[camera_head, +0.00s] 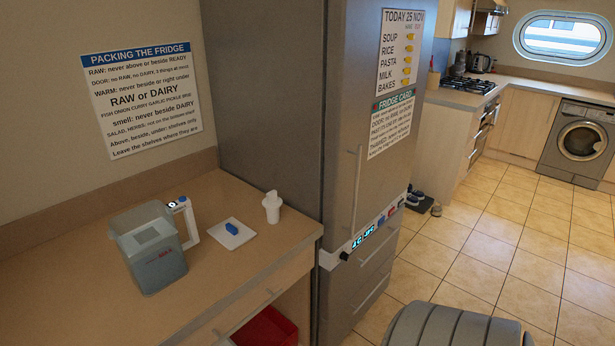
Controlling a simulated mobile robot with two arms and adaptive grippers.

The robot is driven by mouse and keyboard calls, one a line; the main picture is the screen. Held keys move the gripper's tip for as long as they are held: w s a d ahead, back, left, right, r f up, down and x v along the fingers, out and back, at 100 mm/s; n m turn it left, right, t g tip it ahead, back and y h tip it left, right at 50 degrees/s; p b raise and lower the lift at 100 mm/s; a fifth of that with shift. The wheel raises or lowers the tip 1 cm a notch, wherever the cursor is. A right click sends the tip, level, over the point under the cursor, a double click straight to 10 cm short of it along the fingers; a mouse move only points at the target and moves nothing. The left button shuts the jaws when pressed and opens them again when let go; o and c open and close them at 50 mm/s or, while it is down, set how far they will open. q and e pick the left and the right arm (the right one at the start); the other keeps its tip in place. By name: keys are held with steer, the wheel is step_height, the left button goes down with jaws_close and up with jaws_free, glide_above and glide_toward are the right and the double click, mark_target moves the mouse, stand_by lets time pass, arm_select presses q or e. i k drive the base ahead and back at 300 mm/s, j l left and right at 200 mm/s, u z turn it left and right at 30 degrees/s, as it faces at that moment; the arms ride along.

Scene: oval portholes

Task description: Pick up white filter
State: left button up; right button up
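A small white upright piece (271,207), which looks like the white filter, stands on the wooden counter (215,270) near its right end, close to the fridge side. It has a rounded body with a flange and a narrower top. Neither of my grippers is in view.
The tall grey fridge (270,90) stands right behind the white piece, with a vertical handle (356,190) on its front. A red container (266,328) sits below the counter. The counter's front left is bare. Tiled floor (490,240) is open at right.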

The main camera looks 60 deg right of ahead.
mark_target(272, 202)
steer(key=z, duration=1.55)
